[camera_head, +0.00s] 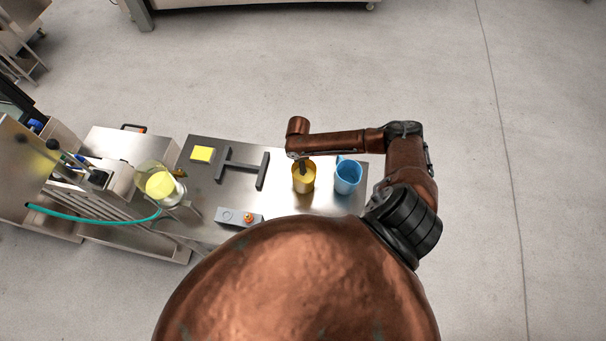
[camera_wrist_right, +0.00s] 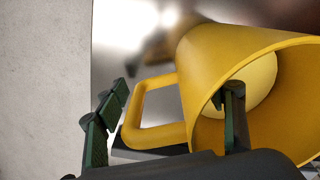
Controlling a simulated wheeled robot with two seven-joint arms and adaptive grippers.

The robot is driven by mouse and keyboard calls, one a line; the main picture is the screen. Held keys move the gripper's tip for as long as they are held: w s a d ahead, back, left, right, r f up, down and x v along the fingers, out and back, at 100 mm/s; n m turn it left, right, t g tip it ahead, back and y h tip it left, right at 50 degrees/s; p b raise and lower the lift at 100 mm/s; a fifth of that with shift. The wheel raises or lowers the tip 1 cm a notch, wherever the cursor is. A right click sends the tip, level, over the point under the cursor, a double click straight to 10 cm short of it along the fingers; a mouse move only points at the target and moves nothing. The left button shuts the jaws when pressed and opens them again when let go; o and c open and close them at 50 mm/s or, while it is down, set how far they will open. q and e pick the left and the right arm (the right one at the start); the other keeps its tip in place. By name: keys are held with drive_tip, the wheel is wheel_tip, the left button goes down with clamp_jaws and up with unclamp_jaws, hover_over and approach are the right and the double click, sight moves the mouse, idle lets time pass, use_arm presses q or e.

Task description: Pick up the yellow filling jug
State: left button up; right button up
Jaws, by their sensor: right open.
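The yellow filling jug (camera_head: 304,183) stands on the steel table (camera_head: 330,202), left of a blue jug (camera_head: 349,177). My right gripper (camera_head: 302,166) is over the yellow jug and partly covers it. In the right wrist view the jug (camera_wrist_right: 205,70) shows its open mouth, with a paler yellow round area inside, and its handle (camera_wrist_right: 137,116) points left. There my right gripper (camera_wrist_right: 176,92) is open, with the handle between its fingers. One finger overlaps the jug's mouth; the other is beyond the handle. I cannot tell whether either touches. My left gripper is not in view.
The blue jug stands close by on the right. A dark H-shaped frame (camera_head: 242,167), a yellow block (camera_head: 202,154) and a grey control box (camera_head: 241,217) with an orange button are on the table. A machine with a teal hose (camera_head: 95,221) stands at left.

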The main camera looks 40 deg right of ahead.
clamp_jaws()
idle(0.7)
drive_tip(key=shift+r, duration=0.1)
